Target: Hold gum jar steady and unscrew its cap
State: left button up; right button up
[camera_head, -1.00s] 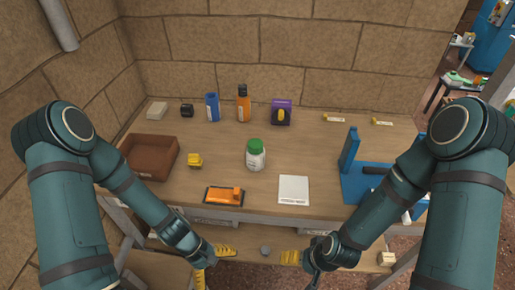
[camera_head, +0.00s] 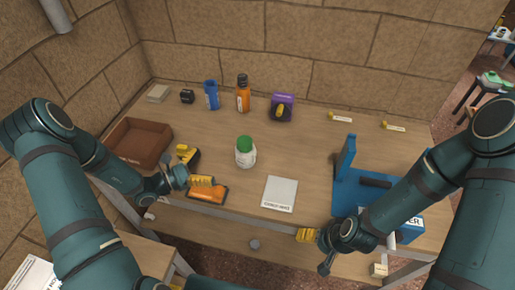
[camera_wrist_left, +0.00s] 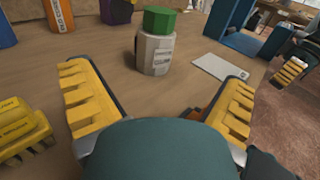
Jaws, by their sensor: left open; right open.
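The gum jar (camera_head: 245,157) is white with a green cap (camera_head: 244,143) and stands upright in the middle of the table. It also shows in the left wrist view (camera_wrist_left: 155,55), ahead of and between the spread fingers. My left gripper (camera_head: 203,182) is open and empty, to the left of the jar and nearer the front edge, apart from it. Its yellow ridged fingers fill the sides of the left wrist view (camera_wrist_left: 160,105). My right gripper (camera_head: 306,235) is open and empty at the table's front edge, to the right of and below the jar.
An orange tool on a dark tray (camera_head: 208,195) lies by my left gripper, with a yellow item (camera_head: 186,152) behind it. A white pad (camera_head: 280,193) lies right of the jar. A brown box (camera_head: 140,143) is at left, a blue press (camera_head: 360,185) at right. Bottles (camera_head: 243,95) stand at the back.

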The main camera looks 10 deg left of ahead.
aim_at(238, 149)
pick_arm(q)
jog(key=shift+w+d+r, duration=0.1)
jog(key=shift+w, duration=0.3)
jog(key=b+x, duration=0.1)
jog(key=x, duration=1.2)
jog(key=shift+w+d, duration=0.2)
jog(key=shift+d, duration=0.05)
jog(key=shift+r, duration=0.1)
jog(key=c, duration=1.3)
